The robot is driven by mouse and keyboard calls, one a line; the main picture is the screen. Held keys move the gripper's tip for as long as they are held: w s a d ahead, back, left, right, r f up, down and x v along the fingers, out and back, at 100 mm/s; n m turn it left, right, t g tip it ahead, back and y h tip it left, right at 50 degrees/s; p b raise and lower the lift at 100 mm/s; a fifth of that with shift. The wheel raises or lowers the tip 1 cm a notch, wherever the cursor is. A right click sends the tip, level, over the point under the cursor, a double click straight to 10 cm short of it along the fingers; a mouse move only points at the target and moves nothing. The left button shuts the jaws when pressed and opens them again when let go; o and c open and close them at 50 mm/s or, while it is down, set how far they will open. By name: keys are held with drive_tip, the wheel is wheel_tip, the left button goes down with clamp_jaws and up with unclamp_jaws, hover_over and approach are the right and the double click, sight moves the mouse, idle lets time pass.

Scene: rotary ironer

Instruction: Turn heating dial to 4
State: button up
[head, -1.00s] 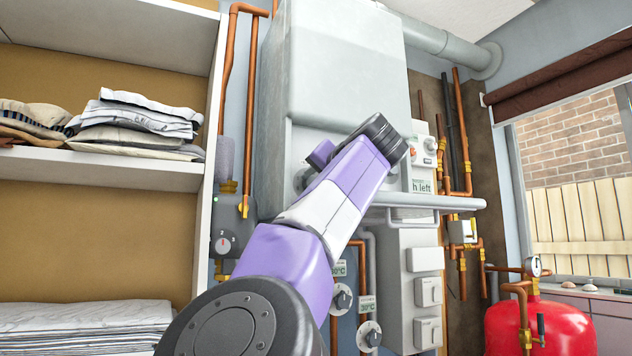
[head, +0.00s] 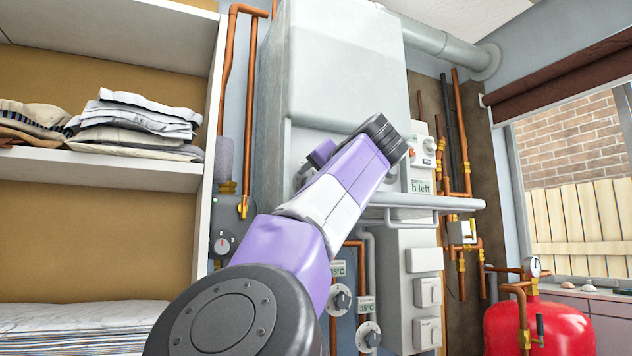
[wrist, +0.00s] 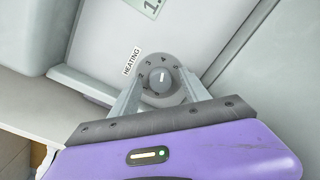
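The heating dial (wrist: 160,78) is a round grey knob on a white panel in the wrist view, beside a "HEATING" label (wrist: 131,61). The numerals 2, 3 and 4 show around its upper left edge. Its short white pointer mark points up, roughly towards the 4. My gripper (wrist: 164,82) has one finger at each side of the dial, with a gap between the fingers and the inner knob. Whether the fingers touch the dial's outer rim is unclear. In the head view my arm hides the dial and the fingertips.
A grey shelf bar (head: 428,201) juts from the large grey machine (head: 345,70) close to my wrist. Another numbered dial (head: 222,244) is on the left wall. Shelves with folded cloths (head: 137,122) stand at left. A red tank (head: 545,328) stands at lower right.

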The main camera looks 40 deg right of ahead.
drive_tip(key=b+v, duration=0.1)
drive_tip(key=v, duration=0.6)
drive_tip(key=shift+s+a+b, duration=0.1)
drive_tip(key=shift+s+b, duration=0.25)
drive_tip(key=shift+s, duration=0.05)
drive_tip(key=shift+r, duration=0.1)
